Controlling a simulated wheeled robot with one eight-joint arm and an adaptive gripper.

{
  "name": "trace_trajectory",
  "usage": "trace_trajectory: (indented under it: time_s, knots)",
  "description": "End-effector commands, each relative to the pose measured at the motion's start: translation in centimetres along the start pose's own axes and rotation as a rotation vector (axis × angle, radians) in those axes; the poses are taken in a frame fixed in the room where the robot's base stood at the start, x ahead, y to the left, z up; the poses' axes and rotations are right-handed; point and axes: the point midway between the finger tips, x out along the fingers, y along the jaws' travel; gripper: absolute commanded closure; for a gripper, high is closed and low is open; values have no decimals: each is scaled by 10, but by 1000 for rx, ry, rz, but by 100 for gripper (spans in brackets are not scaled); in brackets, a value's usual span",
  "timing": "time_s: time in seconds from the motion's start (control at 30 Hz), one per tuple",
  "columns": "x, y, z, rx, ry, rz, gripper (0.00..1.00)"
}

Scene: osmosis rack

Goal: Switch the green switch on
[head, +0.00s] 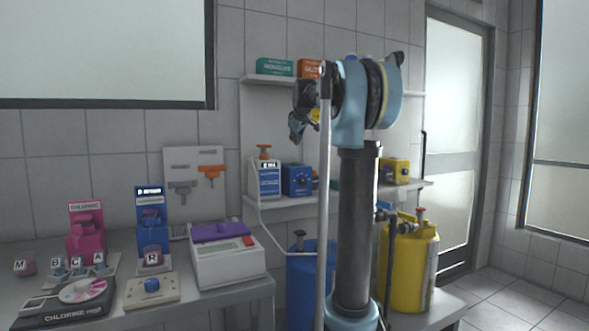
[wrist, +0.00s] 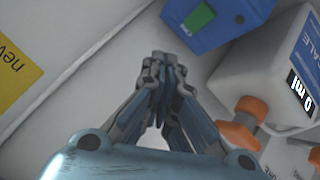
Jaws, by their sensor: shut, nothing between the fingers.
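The green switch (wrist: 199,20) sits on the face of a blue box (wrist: 228,18) at the top of the wrist view. In the head view the blue box (head: 297,181) stands on the lower shelf; no green switch can be made out on it there. My gripper (wrist: 165,62) is shut and empty, its fingertips just below the blue box in the wrist picture, apparently apart from it. In the head view my gripper (head: 297,130) hangs above the blue box, in front of the wall panel, and is small there.
A yellow box (head: 396,170) is farther right on the lower shelf (head: 285,203). A blue tank (head: 303,285) and a yellow tank (head: 410,265) stand below.

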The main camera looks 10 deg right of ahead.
Motion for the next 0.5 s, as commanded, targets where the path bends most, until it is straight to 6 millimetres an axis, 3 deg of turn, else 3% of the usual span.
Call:
trace_trajectory:
  time_s: [0.2, 0.5]
  knots:
    - [8, 14, -16, -26, 20, 18, 100]
    - [8, 15, -17, -28, 21, 19, 100]
